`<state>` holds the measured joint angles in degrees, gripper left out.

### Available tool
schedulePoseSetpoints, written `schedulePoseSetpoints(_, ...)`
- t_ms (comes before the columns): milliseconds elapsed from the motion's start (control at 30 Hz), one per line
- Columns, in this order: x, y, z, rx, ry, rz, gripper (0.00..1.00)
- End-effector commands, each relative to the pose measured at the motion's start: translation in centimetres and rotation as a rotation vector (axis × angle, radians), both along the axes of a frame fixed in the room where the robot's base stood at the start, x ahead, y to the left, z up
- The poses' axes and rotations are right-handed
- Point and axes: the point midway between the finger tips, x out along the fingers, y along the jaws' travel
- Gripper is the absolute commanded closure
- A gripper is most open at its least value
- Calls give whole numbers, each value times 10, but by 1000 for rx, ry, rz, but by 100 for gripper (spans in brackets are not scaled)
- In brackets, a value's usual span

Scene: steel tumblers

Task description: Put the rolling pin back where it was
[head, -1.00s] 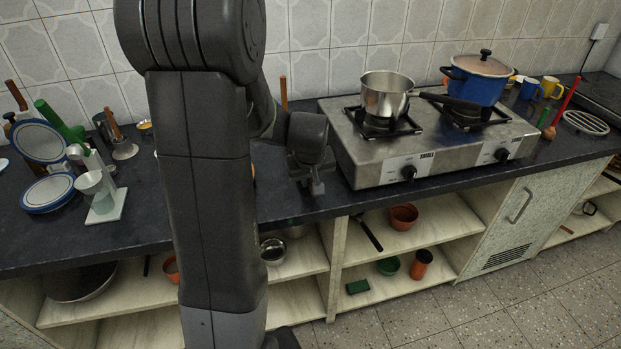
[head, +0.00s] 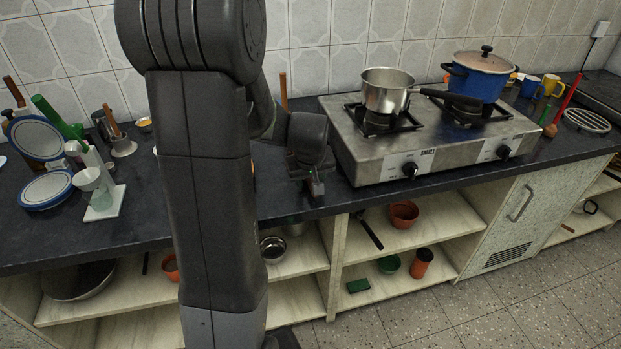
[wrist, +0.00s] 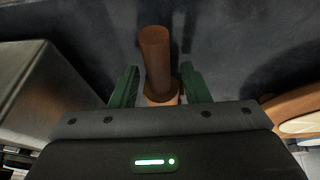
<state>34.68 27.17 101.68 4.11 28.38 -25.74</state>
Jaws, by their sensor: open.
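A brown rod with a wider collar at its near end, likely the rolling pin (wrist: 157,60), lies between the two green fingers in the wrist view. My gripper (wrist: 158,85) is open around it, with dark gaps between the rod and the fingers. In the head view my gripper (head: 316,187) is low over the counter's front edge, left of the stove. My arm hides much of the counter there, and the rod cannot be made out clearly in that view.
The steel stove (head: 385,155) stands close to the right of my gripper, bearing a steel saucepan (head: 386,97) and a blue pot (head: 480,82). Plates (head: 45,190) and a white stand (head: 104,205) are at the left. A round brown-edged thing (wrist: 290,103) lies right in the wrist view.

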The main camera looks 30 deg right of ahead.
Motion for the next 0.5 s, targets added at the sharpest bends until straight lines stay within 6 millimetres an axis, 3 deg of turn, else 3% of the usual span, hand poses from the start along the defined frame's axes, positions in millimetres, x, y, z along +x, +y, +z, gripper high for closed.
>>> schedulePoseSetpoints(267,-3,1,24,-2,-4,0,58)
schedulePoseSetpoints(500,-19,11,67,-3,-4,0,58)
